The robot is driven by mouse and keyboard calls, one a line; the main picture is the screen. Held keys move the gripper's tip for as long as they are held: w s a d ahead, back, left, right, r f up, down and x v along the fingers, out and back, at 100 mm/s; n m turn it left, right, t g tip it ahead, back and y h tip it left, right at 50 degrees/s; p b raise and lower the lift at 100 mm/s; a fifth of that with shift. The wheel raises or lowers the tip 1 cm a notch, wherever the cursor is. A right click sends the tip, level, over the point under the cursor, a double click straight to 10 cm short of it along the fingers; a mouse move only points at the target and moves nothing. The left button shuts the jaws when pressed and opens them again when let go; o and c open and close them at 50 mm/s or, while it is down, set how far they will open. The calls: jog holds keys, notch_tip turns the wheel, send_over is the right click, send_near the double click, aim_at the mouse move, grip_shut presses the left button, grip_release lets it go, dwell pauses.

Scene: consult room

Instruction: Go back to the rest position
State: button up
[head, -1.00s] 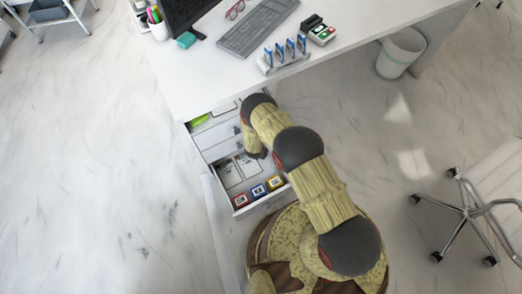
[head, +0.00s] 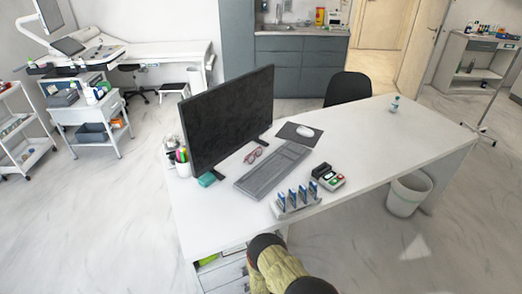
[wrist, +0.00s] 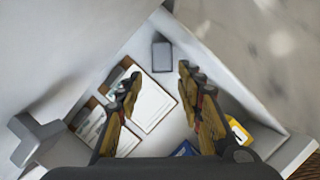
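In the wrist view my gripper (wrist: 158,82) has its two fingers spread apart, with nothing between them. It points down over an open white drawer (wrist: 265,112). In the drawer are white cards or pads (wrist: 150,103) at left, a small dark grey item (wrist: 162,56), and parts of a blue box (wrist: 185,149) and a yellow box (wrist: 239,131). In the head view only upper links of my arm show at the bottom edge; the gripper is out of that picture.
The white desk (head: 400,140) holds a monitor (head: 228,118), keyboard (head: 272,170), glasses, a rack of blue items (head: 296,200) and a small device (head: 328,177). A bin (head: 408,194) stands below its right side.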

jog(key=s+d+r+m+h, duration=0.3)
jog(key=s+d+m, duration=0.15)
jog(key=d, duration=0.25)
jog(key=d+r+m+g+h, duration=0.15)
jog(key=r+m, duration=0.25)
jog(key=r, duration=0.7)
jog(key=s+d+r+m+g, duration=0.1)
jog(key=d+r+m, duration=0.3)
jog(key=r, duration=0.7)
jog(key=d+r+m+g+h, duration=0.15)
jog(key=r+m, duration=0.35)
jog(key=r, duration=0.5)
jog(key=s+r+m+t+y, duration=0.1)
jog(key=s+r+m, duration=0.3)
jog(key=r, duration=1.1)
jog(key=s+r+m+t+y+p, duration=0.1)
jog(key=s+r+m+y, duration=0.3)
jog(key=s+r, duration=0.5)
jog(key=s+r+m+t+y, duration=0.2)
jog(key=s+r+m, duration=0.4)
jog(key=r, duration=1.7)
jog(key=shift+s+t+y+p, duration=0.3)
jog(key=shift+s+t+y, duration=0.1)
jog(key=shift+s+t, duration=0.35)
